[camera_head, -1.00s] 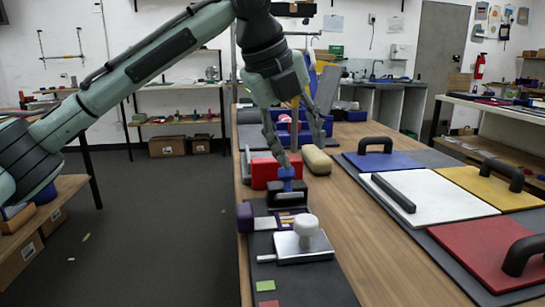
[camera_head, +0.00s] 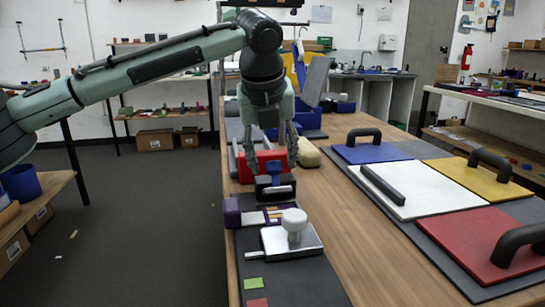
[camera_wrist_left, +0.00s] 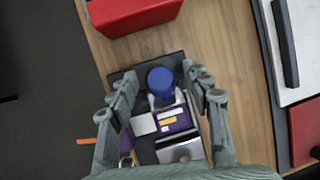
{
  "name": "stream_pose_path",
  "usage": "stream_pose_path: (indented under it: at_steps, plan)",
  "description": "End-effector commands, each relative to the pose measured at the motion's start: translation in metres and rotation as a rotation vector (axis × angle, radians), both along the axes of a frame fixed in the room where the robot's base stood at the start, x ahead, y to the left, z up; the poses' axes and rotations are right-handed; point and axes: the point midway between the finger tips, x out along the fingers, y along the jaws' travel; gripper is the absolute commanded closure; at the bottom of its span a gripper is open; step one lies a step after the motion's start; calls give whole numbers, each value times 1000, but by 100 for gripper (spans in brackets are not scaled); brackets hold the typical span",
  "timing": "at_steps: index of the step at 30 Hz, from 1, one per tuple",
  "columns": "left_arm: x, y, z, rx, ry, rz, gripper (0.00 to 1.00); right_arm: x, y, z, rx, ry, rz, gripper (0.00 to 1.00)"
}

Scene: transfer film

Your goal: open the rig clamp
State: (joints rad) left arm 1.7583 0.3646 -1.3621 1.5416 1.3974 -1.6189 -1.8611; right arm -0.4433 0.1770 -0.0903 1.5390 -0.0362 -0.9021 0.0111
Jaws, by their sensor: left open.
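The rig has a black clamp block (camera_head: 275,190) with a blue knob (camera_head: 274,170) on top; from above in the left wrist view the knob is a round blue cap (camera_wrist_left: 160,82). A purple block (camera_head: 231,212), a purple and white strip and a silver plate (camera_head: 275,243) with a white knob (camera_head: 294,222) lie nearer on the same dark base. My left gripper (camera_head: 271,166) points down, open and empty. In the left wrist view its fingers (camera_wrist_left: 162,76) stand on either side of the blue knob, apart from it. My right gripper is not in view.
A red box (camera_head: 245,166) stands just behind the clamp, with a tan rounded object (camera_head: 307,153) beside it. Blue, white, yellow and red panels with black handles lie to the right on the wooden table (camera_head: 345,230).

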Motion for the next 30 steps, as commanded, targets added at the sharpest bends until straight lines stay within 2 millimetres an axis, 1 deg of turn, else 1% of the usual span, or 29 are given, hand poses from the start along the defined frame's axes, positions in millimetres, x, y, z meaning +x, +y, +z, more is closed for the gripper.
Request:
stream_pose_path:
  at_steps: [5,9,15,17,23,30]
  plan:
    - [0,0,0,0,0,1,51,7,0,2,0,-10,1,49]
    - [0,0,0,0,0,1,68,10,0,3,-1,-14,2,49]
    - [0,0,0,0,0,1,93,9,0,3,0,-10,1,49]
    - [0,0,0,0,0,1,100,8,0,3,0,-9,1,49]
    - [1,0,0,-4,16,2,100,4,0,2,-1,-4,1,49]
    - [9,1,-2,-28,121,4,100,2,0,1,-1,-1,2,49]
